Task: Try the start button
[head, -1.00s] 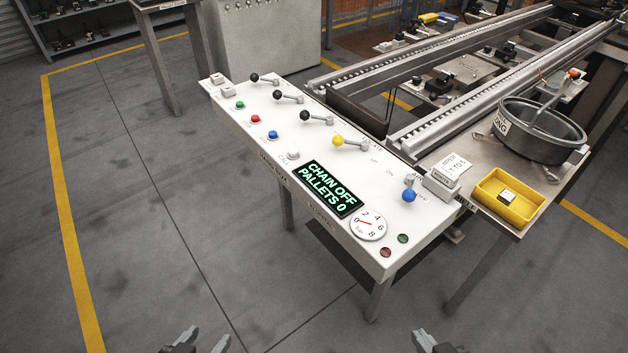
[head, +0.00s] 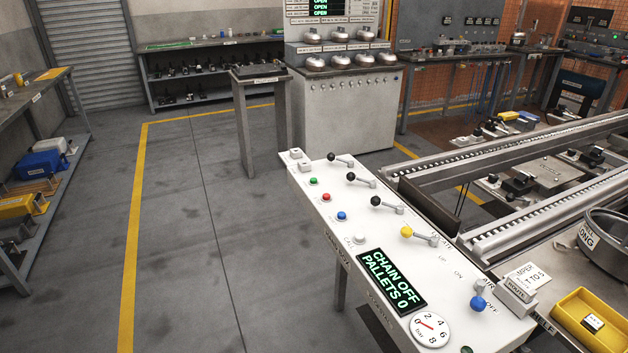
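A white control panel (head: 366,217) on legs stands right of centre. On its left side is a row of push buttons: a green button (head: 313,181), a red button (head: 326,197), a blue button (head: 342,215) and a white button (head: 360,238) by the word CALL. I cannot read the label by the green button. Black-knobbed levers, a yellow-knobbed lever (head: 407,232) and a blue-knobbed lever (head: 478,302) stand along the right side. The display (head: 391,281) reads CHAIN OFF, PALLETS 0. A gauge (head: 429,329) is below it, its needle near the low end. Neither gripper shows.
A conveyor (head: 530,190) with rails runs behind the panel. A yellow tray (head: 595,320) and a round pan (head: 606,245) are at the right. A small stand (head: 258,75) and a grey cabinet (head: 345,112) stand behind. The floor left of the panel is clear.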

